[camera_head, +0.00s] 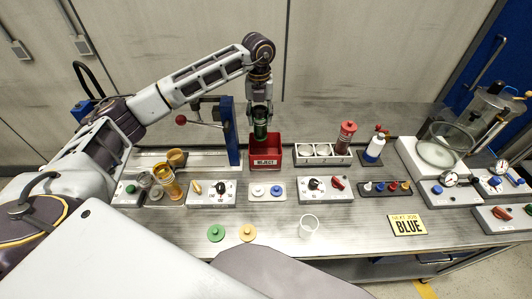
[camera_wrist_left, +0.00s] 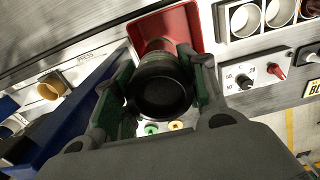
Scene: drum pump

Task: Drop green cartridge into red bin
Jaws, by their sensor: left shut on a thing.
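My left gripper (camera_head: 261,118) is shut on the green cartridge (camera_head: 260,130), a dark green cylinder held upright. It is over the red bin (camera_head: 265,160), which is labelled REJECT. In the left wrist view the cartridge (camera_wrist_left: 162,88) shows its dark round end between the two fingers of the gripper (camera_wrist_left: 165,95). The red bin (camera_wrist_left: 185,25) lies beyond it there, its far wall and side showing. The cartridge hides part of the bin's inside. I cannot tell whether its lower end is below the bin's rim. My right gripper is not in view.
A blue press column (camera_head: 230,132) stands close left of the bin. A grey holder (camera_head: 312,154) with round slots and a red cartridge (camera_head: 345,137) are to its right. Control boxes line the front. A clear cup (camera_head: 309,226) and a yellow BLUE sign (camera_head: 407,225) lie nearer me.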

